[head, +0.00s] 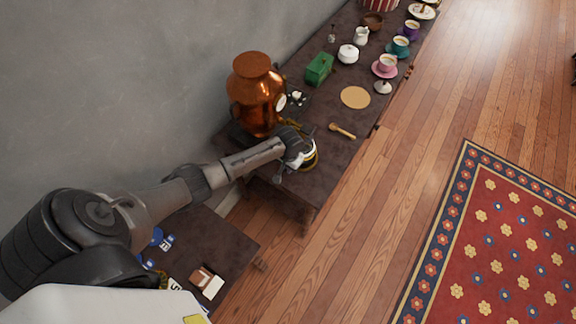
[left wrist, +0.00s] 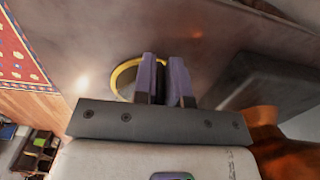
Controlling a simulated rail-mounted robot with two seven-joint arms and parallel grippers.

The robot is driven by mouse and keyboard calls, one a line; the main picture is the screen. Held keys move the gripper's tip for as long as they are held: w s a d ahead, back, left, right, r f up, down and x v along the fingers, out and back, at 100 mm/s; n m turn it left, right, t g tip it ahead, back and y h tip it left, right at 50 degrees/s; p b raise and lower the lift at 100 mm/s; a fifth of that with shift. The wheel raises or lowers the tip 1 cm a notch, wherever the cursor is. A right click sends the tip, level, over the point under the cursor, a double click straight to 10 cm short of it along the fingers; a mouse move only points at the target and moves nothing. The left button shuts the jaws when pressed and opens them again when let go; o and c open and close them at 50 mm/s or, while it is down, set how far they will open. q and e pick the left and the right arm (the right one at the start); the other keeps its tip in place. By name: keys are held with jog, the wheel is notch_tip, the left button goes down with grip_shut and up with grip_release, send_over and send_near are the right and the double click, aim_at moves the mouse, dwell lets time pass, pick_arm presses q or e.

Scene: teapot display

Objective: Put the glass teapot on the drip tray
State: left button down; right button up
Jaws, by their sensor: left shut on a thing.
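The glass teapot (head: 311,156) shows as a clear vessel with a yellow-gold band at the near end of the dark table, mostly covered by my left gripper (head: 297,156). In the left wrist view its yellow ring (left wrist: 122,76) lies just beyond my left gripper (left wrist: 166,82). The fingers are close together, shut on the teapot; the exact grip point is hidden. I cannot pick out the drip tray for certain. A dark slab (left wrist: 272,82) beside copper in the left wrist view may be it or the urn's base. My right gripper is not in view.
A large copper urn (head: 257,92) stands by the wall, close behind my left gripper. A wooden spoon (head: 342,131), a round tan mat (head: 355,97) and a green box (head: 319,68) lie farther along. Cups and saucers fill the far end. A lower table stands nearer.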

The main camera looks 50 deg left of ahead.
pick_arm(q)
jog(key=c, duration=1.6)
grip_release()
jog(key=shift+f, duration=0.15)
jog(key=o, duration=0.4)
jog(key=shift+o, duration=0.2)
